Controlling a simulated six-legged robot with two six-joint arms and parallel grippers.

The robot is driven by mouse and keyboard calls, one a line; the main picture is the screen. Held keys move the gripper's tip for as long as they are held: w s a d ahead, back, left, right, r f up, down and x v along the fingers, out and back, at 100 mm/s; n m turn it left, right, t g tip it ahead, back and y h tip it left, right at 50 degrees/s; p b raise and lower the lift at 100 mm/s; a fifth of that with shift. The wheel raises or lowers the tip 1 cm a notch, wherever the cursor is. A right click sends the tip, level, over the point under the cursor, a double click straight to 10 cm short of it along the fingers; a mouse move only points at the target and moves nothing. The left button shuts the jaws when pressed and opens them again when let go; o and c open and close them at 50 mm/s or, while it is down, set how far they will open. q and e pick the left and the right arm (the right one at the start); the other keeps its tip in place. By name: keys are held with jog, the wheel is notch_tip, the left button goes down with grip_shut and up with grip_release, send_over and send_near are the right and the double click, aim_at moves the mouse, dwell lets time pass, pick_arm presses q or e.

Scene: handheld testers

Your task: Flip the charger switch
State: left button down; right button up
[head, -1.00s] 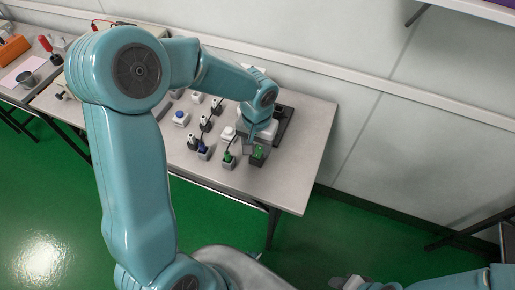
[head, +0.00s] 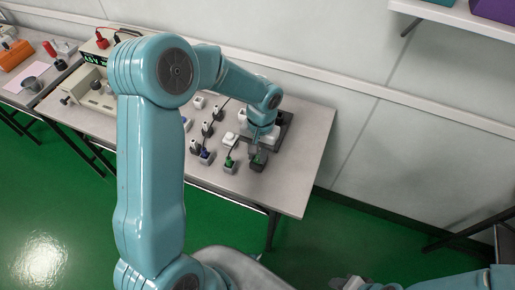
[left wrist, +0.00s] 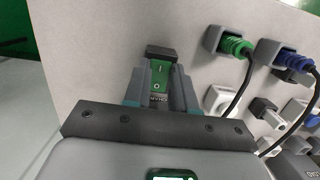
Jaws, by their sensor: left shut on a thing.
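The charger switch (left wrist: 161,72) is a green face with I and O marks on a small dark block, with partly hidden lettering below the marks. In the left wrist view it sits between the two fingers of my left gripper (left wrist: 162,80), which is shut on it. In the head view my left gripper (head: 256,147) points down at the dark green block (head: 259,161) near the table's front right. My right gripper (head: 350,283) shows only in part at the bottom edge of the head view, and its jaws cannot be made out.
A green plug in a grey socket (left wrist: 229,43) and a blue plug (left wrist: 289,52) with black cables stand beside the switch. Several white and dark blocks stand further left on the grey table (head: 288,193). A beige meter (head: 93,97) stands at the back left. The table's right end is clear.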

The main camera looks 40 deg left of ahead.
pick_arm(q)
jog(key=shift+w+a+r+g+p, duration=0.1)
jog(key=shift+w+g+p, duration=0.25)
jog(key=shift+g, duration=0.35)
jog(key=shift+s, duration=0.1)
jog(key=c, duration=0.9)
grip_release()
jog(key=v, duration=1.6)
jog(key=shift+a+r, duration=0.15)
jog(key=shift+r, duration=0.05)
jog(key=shift+s, duration=0.15)
